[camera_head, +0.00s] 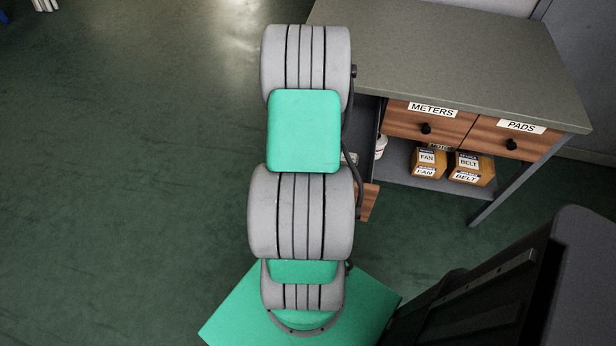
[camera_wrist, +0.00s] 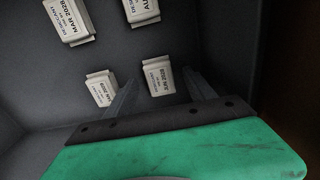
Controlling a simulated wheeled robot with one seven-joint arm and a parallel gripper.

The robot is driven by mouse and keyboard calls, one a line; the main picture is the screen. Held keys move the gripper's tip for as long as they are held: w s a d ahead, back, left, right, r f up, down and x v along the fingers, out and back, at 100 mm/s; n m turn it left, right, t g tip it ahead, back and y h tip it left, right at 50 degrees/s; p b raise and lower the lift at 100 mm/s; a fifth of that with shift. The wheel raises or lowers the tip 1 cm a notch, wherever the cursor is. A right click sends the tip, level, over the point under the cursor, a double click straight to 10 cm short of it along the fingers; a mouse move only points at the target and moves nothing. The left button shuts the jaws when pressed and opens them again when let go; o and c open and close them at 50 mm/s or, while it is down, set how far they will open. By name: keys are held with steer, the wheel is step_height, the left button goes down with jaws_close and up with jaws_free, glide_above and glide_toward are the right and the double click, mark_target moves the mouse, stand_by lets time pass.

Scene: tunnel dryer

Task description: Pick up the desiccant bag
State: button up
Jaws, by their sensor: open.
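Several small white desiccant bags with printed labels lie in a dark grey drawer (camera_wrist: 35,85) in the wrist view. One bag (camera_wrist: 158,76) shows between the fingertips of my gripper (camera_wrist: 160,78), a little beyond them. Another bag (camera_wrist: 100,88) lies left of it, partly hidden by my left finger. A bag marked MAR 2028 (camera_wrist: 70,22) is at the upper left, and one more (camera_wrist: 142,10) is cut off by the top edge. My gripper is open with nothing in it. In the head view my arm hides the gripper and the bags.
A workbench (camera_head: 450,45) stands at the right, with closed drawers labelled METERS (camera_head: 405,122) and PADS (camera_head: 490,138). Boxes marked FAN (camera_head: 426,163) and BELT (camera_head: 470,168) sit on the shelf below. The drawer walls surround my gripper.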

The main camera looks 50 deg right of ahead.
steer(key=shift+f, duration=0.3)
jaws_close()
stand_by(0.5)
